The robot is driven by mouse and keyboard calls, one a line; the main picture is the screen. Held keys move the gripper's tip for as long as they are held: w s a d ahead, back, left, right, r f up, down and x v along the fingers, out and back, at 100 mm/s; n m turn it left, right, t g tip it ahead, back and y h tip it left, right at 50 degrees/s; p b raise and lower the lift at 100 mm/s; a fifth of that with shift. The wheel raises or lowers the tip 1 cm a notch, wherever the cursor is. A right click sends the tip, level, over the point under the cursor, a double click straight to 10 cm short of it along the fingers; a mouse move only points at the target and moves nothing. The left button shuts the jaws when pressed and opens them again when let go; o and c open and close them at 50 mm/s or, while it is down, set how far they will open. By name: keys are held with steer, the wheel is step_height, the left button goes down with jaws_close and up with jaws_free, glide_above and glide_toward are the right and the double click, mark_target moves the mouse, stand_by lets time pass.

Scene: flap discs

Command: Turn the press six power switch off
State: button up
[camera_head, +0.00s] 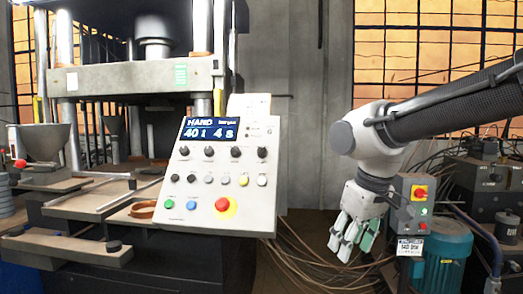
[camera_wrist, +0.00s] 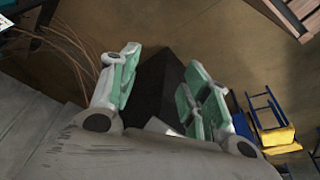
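A grey switch box (camera_head: 411,215) with a red and yellow switch (camera_head: 419,193) stands at the right in the head view. The switch's exact position cannot be told. My gripper (camera_head: 350,243) hangs pointing down just left of the box, apart from the switch. In the wrist view my gripper (camera_wrist: 160,62) has its green-padded fingers spread with nothing held between them. The switch is not recognizable in the wrist view.
A press with a sloped control panel (camera_head: 222,170), bearing several knobs and a red stop button (camera_head: 225,206), stands at the left. A teal motor (camera_head: 447,262) stands below the box. Loose cables (camera_head: 315,262) hang beneath my gripper. A blue and yellow item (camera_wrist: 270,125) lies at the wrist view's right.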

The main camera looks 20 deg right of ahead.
steer(key=w+a+r+n+t+h, duration=0.1)
steer(key=w+a+r+n, duration=0.3)
steer(key=w, duration=0.5)
steer(key=w+a+r+n+t+h, duration=0.1)
steer(key=w+a+r+n+t, duration=0.1)
steer(key=w+a+r, duration=0.65)
steer(key=n+t+h, duration=0.1)
steer(key=n+t, duration=0.1)
steer(key=t, duration=0.1)
glide_toward(261, 148)
steer(key=a+x, duration=0.1)
steer(key=x, duration=0.6)
steer(key=d+x, duration=0.1)
steer(key=x, duration=0.2)
steer(key=shift+s, duration=0.1)
steer(key=c, duration=1)
